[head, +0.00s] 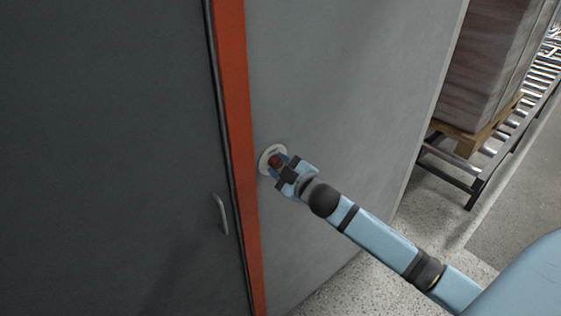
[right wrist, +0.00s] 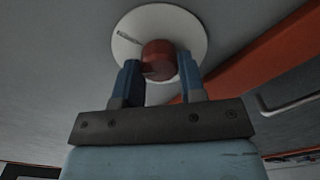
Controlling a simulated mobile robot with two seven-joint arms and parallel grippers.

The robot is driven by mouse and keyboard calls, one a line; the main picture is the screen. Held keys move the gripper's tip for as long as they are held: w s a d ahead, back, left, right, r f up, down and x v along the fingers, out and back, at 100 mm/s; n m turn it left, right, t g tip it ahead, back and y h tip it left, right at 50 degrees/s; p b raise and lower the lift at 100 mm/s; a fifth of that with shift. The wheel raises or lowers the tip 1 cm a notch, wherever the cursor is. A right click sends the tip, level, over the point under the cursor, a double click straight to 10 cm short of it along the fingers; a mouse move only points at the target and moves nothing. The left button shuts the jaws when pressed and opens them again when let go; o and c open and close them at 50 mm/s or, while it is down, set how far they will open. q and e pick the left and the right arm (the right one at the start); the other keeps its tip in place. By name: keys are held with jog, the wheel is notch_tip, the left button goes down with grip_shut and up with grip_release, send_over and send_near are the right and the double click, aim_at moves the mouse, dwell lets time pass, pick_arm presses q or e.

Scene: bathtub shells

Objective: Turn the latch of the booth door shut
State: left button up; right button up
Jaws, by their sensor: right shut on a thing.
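The latch is a red knob (head: 274,160) on a round pale plate (head: 265,157), mounted on the grey wall panel just right of the orange door frame. My right gripper (head: 281,164) is at the knob, its blue fingers on either side of it and shut on it. In the right wrist view the red knob (right wrist: 158,60) sits between the two fingertips, in front of the white disc (right wrist: 190,27), which bears a short dark mark at its upper left. The booth door (head: 110,150) is dark grey and appears flush with its frame. My left gripper is not in view.
The orange frame strip (head: 236,100) runs down beside the door. A curved grey handle (head: 220,213) is on the door, left of the strip. At the right, a wrapped load on a wooden pallet (head: 470,138) rests on a roller conveyor (head: 535,80). Speckled floor (head: 350,285) is clear below.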

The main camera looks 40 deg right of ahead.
jog(key=n+p, duration=0.1)
jog(key=n, duration=0.2)
jog(key=shift+n, duration=0.4)
jog(key=n+p, duration=0.1)
jog(key=n, duration=0.3)
jog(key=shift+n, duration=0.4)
jog(key=shift+f+n, duration=0.1)
jog(key=shift+n, duration=0.2)
jog(key=o, duration=0.9)
